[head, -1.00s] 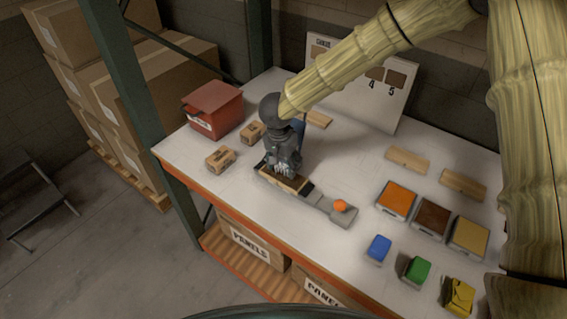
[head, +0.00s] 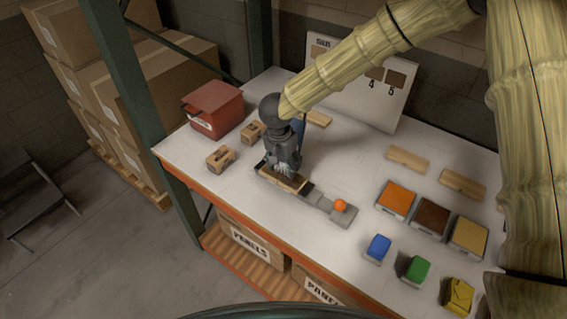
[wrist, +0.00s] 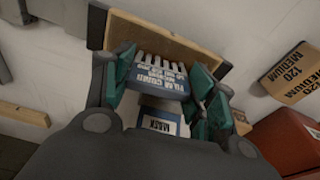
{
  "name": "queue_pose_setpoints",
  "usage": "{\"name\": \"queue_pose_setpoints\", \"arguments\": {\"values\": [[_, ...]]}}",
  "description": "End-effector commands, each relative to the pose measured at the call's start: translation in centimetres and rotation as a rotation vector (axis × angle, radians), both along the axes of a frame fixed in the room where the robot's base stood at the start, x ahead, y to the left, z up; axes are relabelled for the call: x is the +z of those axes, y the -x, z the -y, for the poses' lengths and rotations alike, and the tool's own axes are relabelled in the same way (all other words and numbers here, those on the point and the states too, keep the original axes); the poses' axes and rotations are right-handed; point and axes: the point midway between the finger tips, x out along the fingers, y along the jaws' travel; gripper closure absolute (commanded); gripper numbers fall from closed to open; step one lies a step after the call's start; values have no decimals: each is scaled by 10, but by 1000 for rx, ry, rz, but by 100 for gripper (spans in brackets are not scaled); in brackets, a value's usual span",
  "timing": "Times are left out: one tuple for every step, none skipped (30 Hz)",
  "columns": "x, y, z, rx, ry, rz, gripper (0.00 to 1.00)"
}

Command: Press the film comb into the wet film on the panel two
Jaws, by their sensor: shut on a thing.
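My gripper (head: 284,166) is over the front middle of the table, pointing down at a wooden panel (head: 293,184) with a dark top. The panel lies in a grey fixture with an orange knob (head: 340,206). In the wrist view my gripper (wrist: 166,78) has its green-padded fingers shut on the film comb (wrist: 158,72), a blue block with white lettering and a row of pale teeth. The panel's number is not visible.
A red bin (head: 214,110) and two brown blocks (head: 221,159) stand left of my gripper. Orange (head: 397,199), brown and yellow trays and blue, green and yellow blocks stand at the right. A numbered board (head: 400,100) stands behind. Light wooden pieces (head: 407,159) lie further back.

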Motion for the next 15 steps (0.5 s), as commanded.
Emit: {"name": "queue_pose_setpoints", "arguments": {"values": [[-3, 2, 1, 1, 1, -4, 67], [-3, 2, 1, 1, 1, -4, 67], [-3, 2, 1, 1, 1, -4, 67], [-3, 2, 1, 1, 1, -4, 67], [-3, 2, 1, 1, 1, -4, 67], [-3, 2, 1, 1, 1, -4, 67], [-3, 2, 1, 1, 1, -4, 67], [-2, 2, 1, 1, 1, -4, 67], [-1, 2, 1, 1, 1, -4, 67], [0, 2, 1, 1, 1, -4, 67], [1, 2, 1, 1, 1, -4, 67], [4, 2, 1, 1, 1, -4, 67], [5, 1, 1, 0, 1, -4, 67], [7, 1, 0, 0, 2, -3, 67], [10, 1, 0, 0, 1, -3, 67]]}}
